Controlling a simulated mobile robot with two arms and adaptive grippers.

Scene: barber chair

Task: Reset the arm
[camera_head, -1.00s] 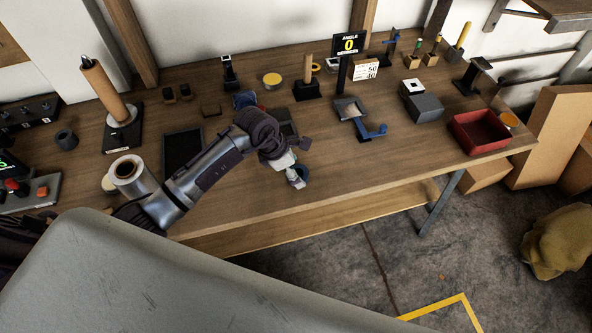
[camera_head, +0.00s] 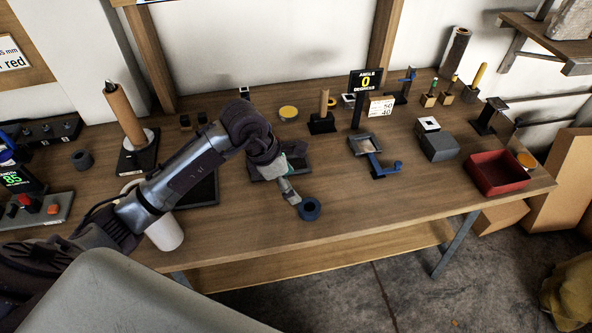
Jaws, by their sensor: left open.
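My left arm comes in from the left and reaches across the wooden workbench. My left gripper (camera_head: 296,200) points down toward the bench, and its jaws are small and partly hard to make out. A dark blue ring (camera_head: 310,210) lies on the bench just to the right of and below the fingertips in the picture. It looks apart from the fingers, and the gripper looks empty. My right gripper is out of view.
A white cylinder (camera_head: 165,234) stands partly hidden under my left forearm. A black tray (camera_head: 203,191) lies behind the arm. A blue crank fixture (camera_head: 374,160), a grey box (camera_head: 438,146) and a red bin (camera_head: 497,175) stand to the right. The bench's front middle is clear.

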